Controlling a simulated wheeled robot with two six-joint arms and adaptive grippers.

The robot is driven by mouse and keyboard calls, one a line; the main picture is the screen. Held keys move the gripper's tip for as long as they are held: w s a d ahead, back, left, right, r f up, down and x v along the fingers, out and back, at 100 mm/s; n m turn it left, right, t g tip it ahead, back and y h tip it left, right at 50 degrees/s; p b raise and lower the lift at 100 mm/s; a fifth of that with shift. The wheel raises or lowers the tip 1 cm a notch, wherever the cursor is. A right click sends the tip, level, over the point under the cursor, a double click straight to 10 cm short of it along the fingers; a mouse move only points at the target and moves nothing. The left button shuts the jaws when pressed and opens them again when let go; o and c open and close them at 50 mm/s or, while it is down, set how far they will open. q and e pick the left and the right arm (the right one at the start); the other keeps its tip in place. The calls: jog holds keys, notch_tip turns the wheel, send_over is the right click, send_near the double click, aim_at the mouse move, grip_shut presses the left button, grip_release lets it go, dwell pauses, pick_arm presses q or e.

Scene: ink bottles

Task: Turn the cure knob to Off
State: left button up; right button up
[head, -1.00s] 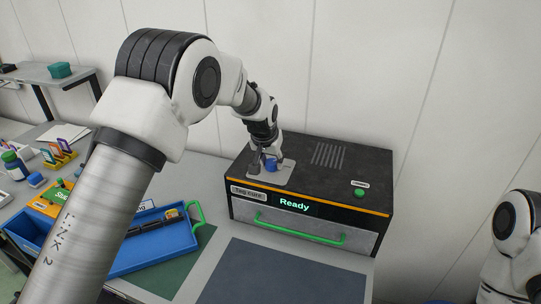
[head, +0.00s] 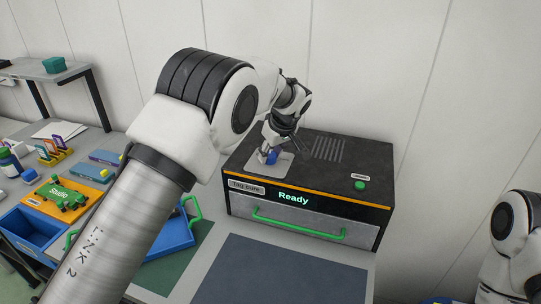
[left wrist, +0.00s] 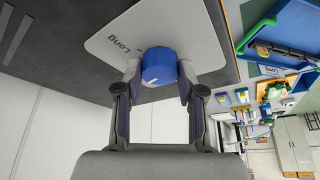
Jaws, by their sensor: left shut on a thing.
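The blue cure knob (head: 271,157) stands on a light grey plate (head: 283,170) on top of the dark Tag Cure box (head: 310,190). My left gripper (head: 267,156) is at the knob. In the left wrist view its fingers (left wrist: 160,72) are shut on the sides of the blue knob (left wrist: 162,66). A short white mark shows on the knob's face, toward its lower left in that view. The word "Long" is readable on the plate (left wrist: 125,45) beside the knob; other labels are hidden or unreadable. My right gripper is out of view.
The box's display (head: 293,198) reads "Ready". A green button (head: 360,185) is on its top right, and a green handle (head: 298,228) crosses its front drawer. A blue tray (head: 165,243) is partly behind my left arm. A dark mat (head: 285,270) in front is clear.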

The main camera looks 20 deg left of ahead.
pick_arm(q)
jog(key=shift+n+g, duration=0.3)
jog(key=shift+n, duration=0.7)
jog(key=n+g+p, duration=0.1)
jog(key=n, duration=0.1)
jog(key=shift+n+y+p, duration=0.3)
jog(key=shift+y, duration=0.1)
jog(key=n+g+p, duration=0.1)
jog(key=n, duration=0.1)
jog(key=n+g+p, duration=0.1)
jog(key=n+p, duration=0.1)
jog(key=shift+w+f+n, duration=0.1)
jog(key=shift+w+n, duration=0.05)
jog(key=shift+n, duration=0.25)
jog(key=o, duration=1.1)
jog(key=shift+o, duration=0.2)
